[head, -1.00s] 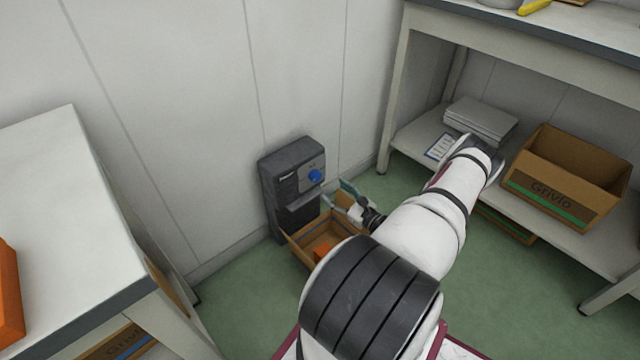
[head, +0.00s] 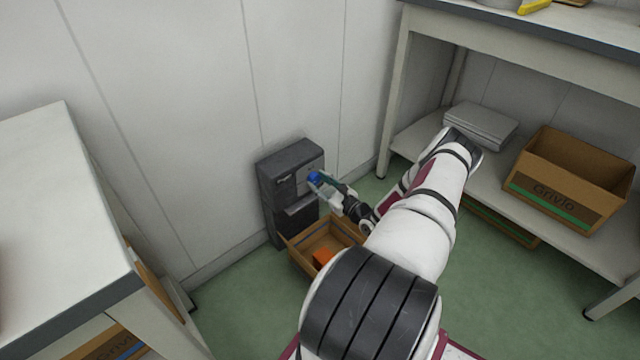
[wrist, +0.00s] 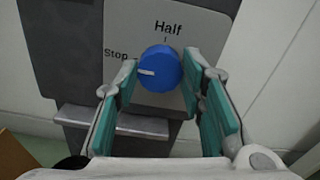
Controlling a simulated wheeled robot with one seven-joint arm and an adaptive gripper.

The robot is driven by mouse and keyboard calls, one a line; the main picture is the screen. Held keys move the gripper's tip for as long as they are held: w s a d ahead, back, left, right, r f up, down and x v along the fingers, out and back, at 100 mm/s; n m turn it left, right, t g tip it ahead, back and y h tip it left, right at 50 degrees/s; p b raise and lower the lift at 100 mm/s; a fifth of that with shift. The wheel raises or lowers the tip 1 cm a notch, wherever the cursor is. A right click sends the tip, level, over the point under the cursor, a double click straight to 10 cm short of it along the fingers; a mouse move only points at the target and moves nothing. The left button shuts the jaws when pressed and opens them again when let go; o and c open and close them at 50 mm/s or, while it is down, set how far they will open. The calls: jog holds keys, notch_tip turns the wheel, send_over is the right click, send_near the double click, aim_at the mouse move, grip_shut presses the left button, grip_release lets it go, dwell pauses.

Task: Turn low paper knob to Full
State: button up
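The blue round knob (wrist: 160,68) is on the light grey plate (wrist: 200,20) of a dark grey unit (wrist: 60,40) against the wall. Its white pointer mark points left, towards the word "Stop". "Half" is printed above the knob; no "Full" label shows, and my right finger covers part of the plate on that side. In the head view the knob (head: 314,177) is partly behind my gripper (head: 324,184). My gripper (wrist: 159,75) is open, with one teal-padded finger at each side of the knob. I cannot tell whether either finger touches it.
A grey ledge (wrist: 110,122) juts out below the plate. An open cardboard box (head: 300,262) with an orange thing (head: 322,258) inside stands on the floor before the unit. A shelf table (head: 400,130) is on the right, a white table (head: 50,200) on the left.

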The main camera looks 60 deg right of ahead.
jog(key=c, duration=0.4)
